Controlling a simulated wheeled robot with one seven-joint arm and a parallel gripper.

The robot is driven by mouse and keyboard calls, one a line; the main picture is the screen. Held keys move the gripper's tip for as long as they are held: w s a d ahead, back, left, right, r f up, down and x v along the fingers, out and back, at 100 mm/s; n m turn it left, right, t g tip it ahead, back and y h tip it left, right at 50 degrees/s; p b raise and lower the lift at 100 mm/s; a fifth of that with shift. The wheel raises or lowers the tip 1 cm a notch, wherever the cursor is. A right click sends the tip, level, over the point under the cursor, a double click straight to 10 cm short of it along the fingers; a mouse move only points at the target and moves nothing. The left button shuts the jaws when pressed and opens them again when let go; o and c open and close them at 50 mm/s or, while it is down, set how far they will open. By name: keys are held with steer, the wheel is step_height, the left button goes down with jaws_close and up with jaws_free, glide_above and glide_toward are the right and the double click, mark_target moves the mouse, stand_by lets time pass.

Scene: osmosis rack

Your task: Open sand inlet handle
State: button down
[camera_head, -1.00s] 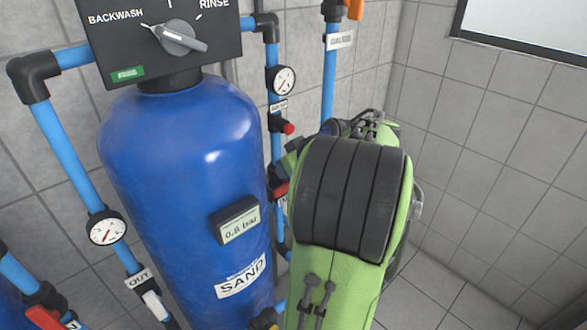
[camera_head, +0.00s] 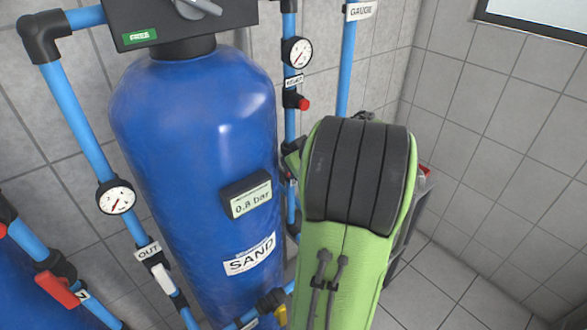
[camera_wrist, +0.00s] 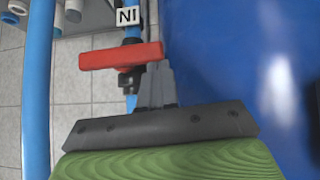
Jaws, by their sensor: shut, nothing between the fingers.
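The blue sand tank (camera_head: 195,130), labelled SAND (camera_head: 250,254), stands left of my green arm in the head view. In the wrist view, a red inlet handle (camera_wrist: 120,56) lies across its pipe, below a small label (camera_wrist: 127,17) that reads as an upside-down IN. My gripper (camera_wrist: 158,72) is shut and empty. Its fingertips are at the right end of the handle, close to the tank's blue wall (camera_wrist: 235,60). I cannot tell whether they touch the handle. In the head view my arm hides the gripper and this handle.
A red lever (camera_head: 57,290) sits on another pipe at the far left. An OUT pipe with a white lever (camera_head: 162,278) and gauge (camera_head: 116,197) runs left of the tank. Another gauge (camera_head: 298,52) is behind it. Tiled floor (camera_head: 450,280) is free at right.

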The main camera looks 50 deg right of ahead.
steer(key=shift+a+f+b, duration=0.4)
steer(key=shift+f+b, duration=0.3)
steer(key=shift+b, duration=0.45)
steer(key=shift+r, duration=0.1)
steer(key=p+v, duration=0.2)
steer(key=v, duration=1.3)
steer(key=shift+a+r, duration=0.2)
steer(key=shift+a, duration=0.15)
